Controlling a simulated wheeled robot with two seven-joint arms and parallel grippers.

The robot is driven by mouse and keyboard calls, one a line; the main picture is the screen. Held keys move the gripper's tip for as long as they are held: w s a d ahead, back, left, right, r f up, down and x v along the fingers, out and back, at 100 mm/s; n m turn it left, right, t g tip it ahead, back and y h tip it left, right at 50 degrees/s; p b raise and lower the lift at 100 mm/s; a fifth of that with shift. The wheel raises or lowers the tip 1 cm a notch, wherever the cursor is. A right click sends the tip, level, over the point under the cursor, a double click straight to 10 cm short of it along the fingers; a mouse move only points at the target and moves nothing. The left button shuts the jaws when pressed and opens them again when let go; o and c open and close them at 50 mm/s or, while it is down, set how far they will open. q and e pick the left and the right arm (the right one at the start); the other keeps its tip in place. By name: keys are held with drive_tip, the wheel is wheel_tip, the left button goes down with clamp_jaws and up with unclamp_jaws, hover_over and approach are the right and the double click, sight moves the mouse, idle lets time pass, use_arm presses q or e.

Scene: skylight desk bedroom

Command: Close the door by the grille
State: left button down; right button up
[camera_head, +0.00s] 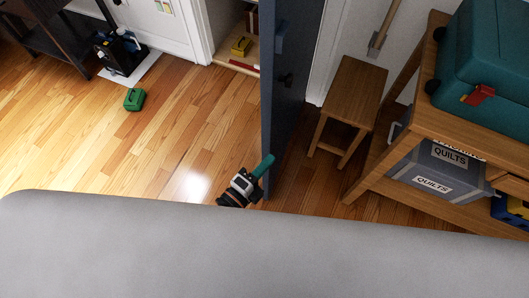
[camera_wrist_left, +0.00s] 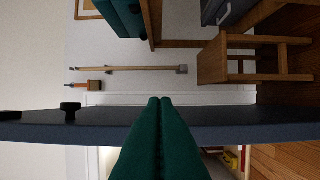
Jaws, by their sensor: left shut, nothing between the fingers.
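The dark blue door (camera_head: 287,130) stands open and shows nearly edge-on in the head view. It runs as a dark band across the left wrist view (camera_wrist_left: 240,122). A dark handle (camera_head: 285,79) sticks out from it; a dark knob (camera_wrist_left: 70,109) also shows in the wrist view. I cannot make out a grille. My left gripper (camera_head: 268,161) is shut and empty, at the near lower part of the door. Its green fingers (camera_wrist_left: 160,101) lie together and overlap the door band; I cannot tell whether they touch it. My right gripper is not in view.
A green box (camera_head: 134,99) sits on otherwise mostly clear floor.

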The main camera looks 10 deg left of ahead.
sight(271, 137)
use_arm(q)
drive_tip(key=x, duration=0.9)
drive_tip(key=shift+w+a+p, duration=0.15)
drive_tip(key=shift+a+p, duration=0.25)
drive_tip(key=shift+a, duration=0.7)
drive_tip(key=shift+w+a+p, duration=0.2)
drive_tip(key=shift+a+p, duration=0.2)
drive_tip(key=shift+a, duration=0.65)
